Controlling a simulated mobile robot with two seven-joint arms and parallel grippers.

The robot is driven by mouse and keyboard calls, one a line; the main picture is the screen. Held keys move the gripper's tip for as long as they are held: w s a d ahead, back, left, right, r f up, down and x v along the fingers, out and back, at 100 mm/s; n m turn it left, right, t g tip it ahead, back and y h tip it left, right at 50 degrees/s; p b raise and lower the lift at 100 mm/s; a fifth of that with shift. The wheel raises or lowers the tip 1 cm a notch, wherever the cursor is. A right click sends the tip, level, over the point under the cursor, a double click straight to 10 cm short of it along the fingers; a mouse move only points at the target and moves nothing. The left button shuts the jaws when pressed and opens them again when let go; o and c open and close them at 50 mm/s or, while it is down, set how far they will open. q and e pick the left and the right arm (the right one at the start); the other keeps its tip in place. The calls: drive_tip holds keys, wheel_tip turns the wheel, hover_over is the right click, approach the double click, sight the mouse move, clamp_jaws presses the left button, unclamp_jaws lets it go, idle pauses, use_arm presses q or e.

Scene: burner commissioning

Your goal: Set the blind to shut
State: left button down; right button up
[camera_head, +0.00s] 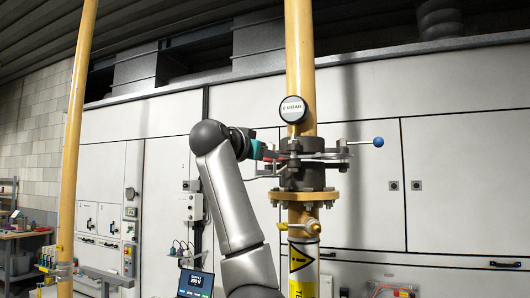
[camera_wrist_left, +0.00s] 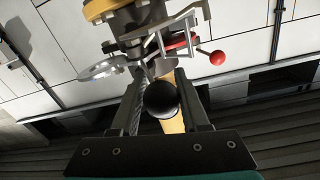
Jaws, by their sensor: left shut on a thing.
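The blind's dark housing (camera_head: 303,176) sits in the yellow pipe above a yellow flange (camera_head: 304,196). A lever with a blue ball (camera_head: 379,142) sticks out to its right. My left gripper (camera_head: 284,156) is at the housing's left side. A flat silver ring-like plate (camera_wrist_left: 100,71) sticks out beside the housing there, and a red ball lever (camera_wrist_left: 217,57) shows on the other side. My right gripper is not in view.
A round mbar gauge (camera_head: 293,109) is mounted on the pipe just above the housing. A yellow valve handle (camera_head: 302,227) is below the flange. Another yellow pipe (camera_head: 76,135) stands at the left. White cabinet panels (camera_head: 460,180) form the wall behind.

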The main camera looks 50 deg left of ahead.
use_arm(q)
drive_tip(key=shift+s+a+r+n, duration=0.25)
drive_tip(key=shift+s+a+n, duration=0.1)
drive_tip(key=shift+a, duration=0.1)
idle(0.3)
drive_tip(key=c, duration=0.8)
unclamp_jaws()
drive_tip(key=o, duration=0.3)
drive_tip(key=shift+w+a+f, duration=0.3)
drive_tip(key=shift+a, duration=0.25)
drive_tip(key=shift+o, duration=0.2)
drive_tip(key=shift+d, duration=0.4)
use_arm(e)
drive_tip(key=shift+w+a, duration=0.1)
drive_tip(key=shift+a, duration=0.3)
use_arm(q)
drive_tip(key=shift+w, duration=0.1)
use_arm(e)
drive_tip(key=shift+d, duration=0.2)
